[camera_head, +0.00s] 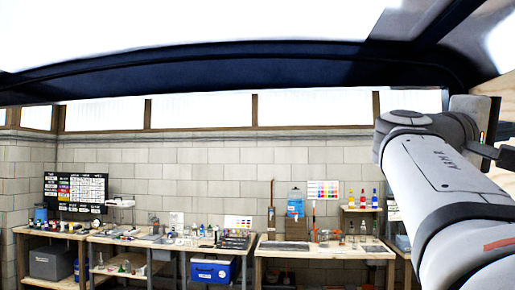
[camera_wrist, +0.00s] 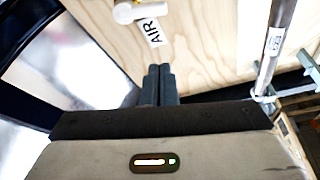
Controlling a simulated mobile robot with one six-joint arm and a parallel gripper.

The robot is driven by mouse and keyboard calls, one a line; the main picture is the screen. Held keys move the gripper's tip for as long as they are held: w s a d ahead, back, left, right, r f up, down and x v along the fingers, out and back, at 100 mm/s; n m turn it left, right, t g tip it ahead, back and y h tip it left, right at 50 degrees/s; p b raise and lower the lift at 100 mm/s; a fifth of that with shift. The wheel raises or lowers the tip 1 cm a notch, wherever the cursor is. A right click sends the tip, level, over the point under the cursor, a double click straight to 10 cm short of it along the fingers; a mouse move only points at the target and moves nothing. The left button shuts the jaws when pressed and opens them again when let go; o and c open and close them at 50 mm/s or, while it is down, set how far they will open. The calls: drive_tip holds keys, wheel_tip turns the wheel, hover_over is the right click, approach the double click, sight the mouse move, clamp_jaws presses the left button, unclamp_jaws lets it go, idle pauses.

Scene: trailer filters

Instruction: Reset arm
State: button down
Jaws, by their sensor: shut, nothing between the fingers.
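My gripper (camera_wrist: 159,72) shows in the wrist view, with its two dark fingers side by side and touching. It is shut and nothing shows between the fingertips. Beyond the fingertips is a pale plywood panel (camera_wrist: 205,55) with a white label reading "AIR" (camera_wrist: 154,31) and a white cylindrical fitting (camera_wrist: 137,11). In the head view my arm rises at the right, and its fingers cannot be made out there.
A metal pipe (camera_wrist: 274,45) with a clamp runs along the panel's right side. A dark frame beam (camera_head: 200,75) spans overhead. Workbenches (camera_head: 325,252) with tools, bottles and a blue box (camera_head: 212,271) stand along the far block wall.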

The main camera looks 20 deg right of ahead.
drive_tip(key=a, duration=0.2)
drive_tip(key=shift+w+a+f+b, duration=0.15)
drive_tip(key=shift+a+b, duration=0.15)
drive_tip(key=shift+a, duration=0.05)
drive_tip(key=w+a+f+n+t+y, duration=0.2)
drive_tip(key=w+a+f+y, duration=0.15)
drive_tip(key=f, duration=0.65)
drive_tip(key=w+a+f+n+t+y, duration=0.1)
drive_tip(key=w+a+f+t+y, duration=0.2)
drive_tip(key=f, duration=0.7)
drive_tip(key=w+a+f+n+t+y, duration=0.1)
drive_tip(key=w+a+f+n+y, duration=0.25)
drive_tip(key=f, duration=0.65)
drive_tip(key=s+a+f+m+y, duration=0.1)
drive_tip(key=a+f+y, duration=0.3)
drive_tip(key=a+f, duration=0.6)
drive_tip(key=s+a+f+m+g+y, duration=0.1)
drive_tip(key=s+a+f+y, duration=0.3)
drive_tip(key=a+f, duration=0.6)
wheel_tip(320, 180, down, 4)
drive_tip(key=shift+a+r+y, duration=0.2)
drive_tip(key=shift+a+y, duration=0.2)
drive_tip(key=shift+y, duration=0.2)
